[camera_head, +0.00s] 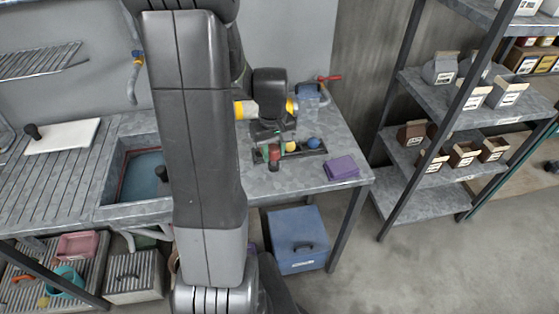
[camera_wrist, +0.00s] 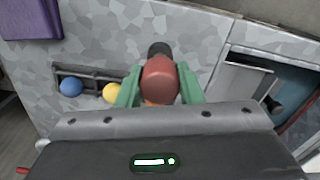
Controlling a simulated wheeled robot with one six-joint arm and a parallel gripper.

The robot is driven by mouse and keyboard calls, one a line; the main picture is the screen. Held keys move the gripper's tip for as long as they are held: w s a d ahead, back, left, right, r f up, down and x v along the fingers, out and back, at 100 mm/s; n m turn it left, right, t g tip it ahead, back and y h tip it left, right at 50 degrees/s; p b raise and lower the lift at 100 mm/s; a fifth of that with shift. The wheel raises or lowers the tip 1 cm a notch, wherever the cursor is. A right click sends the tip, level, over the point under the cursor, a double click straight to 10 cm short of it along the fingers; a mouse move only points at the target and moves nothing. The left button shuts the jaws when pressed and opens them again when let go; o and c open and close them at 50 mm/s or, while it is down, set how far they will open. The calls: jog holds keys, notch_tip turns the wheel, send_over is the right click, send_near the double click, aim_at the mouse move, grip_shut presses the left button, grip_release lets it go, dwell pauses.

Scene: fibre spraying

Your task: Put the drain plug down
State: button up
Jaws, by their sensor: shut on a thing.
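My gripper (camera_wrist: 160,92) has green fingers and is shut on a red-brown, round-topped piece with a black end, which I take for the drain plug (camera_wrist: 159,76). In the head view the drain plug (camera_head: 274,153) shows below my gripper (camera_head: 269,150), over the grey counter at the front of a narrow dark tray (camera_head: 318,155). I cannot tell whether its black end touches the counter. The sink (camera_head: 112,187) lies to the left, partly hidden by my arm.
A blue ball (camera_wrist: 71,87) and a yellow ball (camera_wrist: 114,92) sit in the tray. A purple block (camera_head: 341,168) lies near the counter's right edge. A black knob-like thing (camera_wrist: 276,102) shows at the sink. A white board (camera_head: 62,136) lies far left. Shelves with boxes stand right.

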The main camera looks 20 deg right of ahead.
aim_at(274, 165)
jog(key=shift+f, duration=2.2)
jog(key=shift+f, duration=0.15)
jog(key=o, duration=1)
notch_tip(274, 165, up, 12)
jog(key=shift+r, duration=0.2)
